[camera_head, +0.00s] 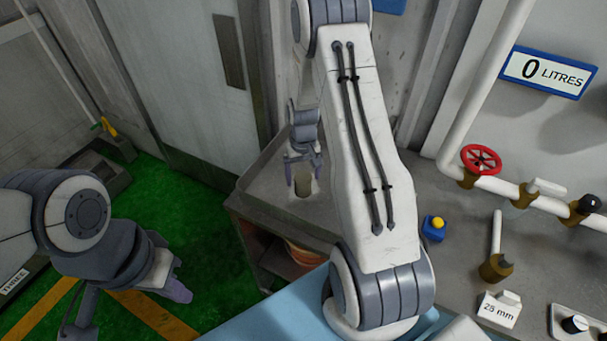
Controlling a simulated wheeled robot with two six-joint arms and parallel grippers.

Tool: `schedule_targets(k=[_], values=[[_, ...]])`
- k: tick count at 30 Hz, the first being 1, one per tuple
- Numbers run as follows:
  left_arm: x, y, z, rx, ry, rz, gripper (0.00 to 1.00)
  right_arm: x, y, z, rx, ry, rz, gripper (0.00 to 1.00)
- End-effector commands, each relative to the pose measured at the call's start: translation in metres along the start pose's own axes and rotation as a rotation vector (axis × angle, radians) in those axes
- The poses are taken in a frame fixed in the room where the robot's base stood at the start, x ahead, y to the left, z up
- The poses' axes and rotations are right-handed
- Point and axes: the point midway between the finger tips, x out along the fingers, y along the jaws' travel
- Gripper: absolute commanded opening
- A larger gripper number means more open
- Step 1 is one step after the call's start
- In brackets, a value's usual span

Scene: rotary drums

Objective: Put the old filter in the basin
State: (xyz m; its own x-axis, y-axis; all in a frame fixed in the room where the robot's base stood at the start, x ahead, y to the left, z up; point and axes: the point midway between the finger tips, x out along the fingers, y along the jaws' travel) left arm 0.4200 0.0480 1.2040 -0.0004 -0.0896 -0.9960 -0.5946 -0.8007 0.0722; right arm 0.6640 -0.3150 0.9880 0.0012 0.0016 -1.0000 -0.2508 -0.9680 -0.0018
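My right gripper (303,172) points down over the far left part of the grey worktop, with its fingers spread apart. A small brownish cylinder (303,187), which may be the old filter, shows below and between the fingers; I cannot make out contact. My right arm hides part of the worktop beside it. A reddish-brown rounded vessel (304,254), perhaps the basin, is under the worktop on a lower level, partly hidden by the worktop and my arm. My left gripper (172,284) hangs low at the left over the green floor, away from both; its opening is unclear.
The worktop (262,185) has a raised edge. At right are a pipe with a red valve wheel (481,159), a "0 LITRES" sign (548,72), a yellow button box (433,228) and a "25 mm" tag (498,309). Green floor (190,215) lies open at left.

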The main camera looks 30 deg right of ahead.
Motion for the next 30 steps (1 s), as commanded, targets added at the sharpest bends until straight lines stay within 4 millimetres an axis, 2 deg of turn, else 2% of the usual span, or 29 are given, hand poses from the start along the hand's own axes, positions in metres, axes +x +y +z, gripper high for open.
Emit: schedule_targets(k=[8,11,24,30], values=[[-0.003,0.000,0.000,0.000,0.000,0.000,0.00,-0.005,0.000,0.000,0.000,0.001,0.000,0.93],[0.004,0.000,0.000,0.000,0.000,0.000,0.00,-0.013,0.000,-0.001,0.000,0.004,0.000,0.93],[0.029,-0.002,0.002,-0.003,0.000,0.000,0.00,-0.100,0.000,-0.001,0.000,0.006,0.001,0.93],[0.032,-0.002,0.002,-0.003,0.000,0.000,0.00,-0.120,0.000,0.000,0.000,0.000,0.000,0.93]])
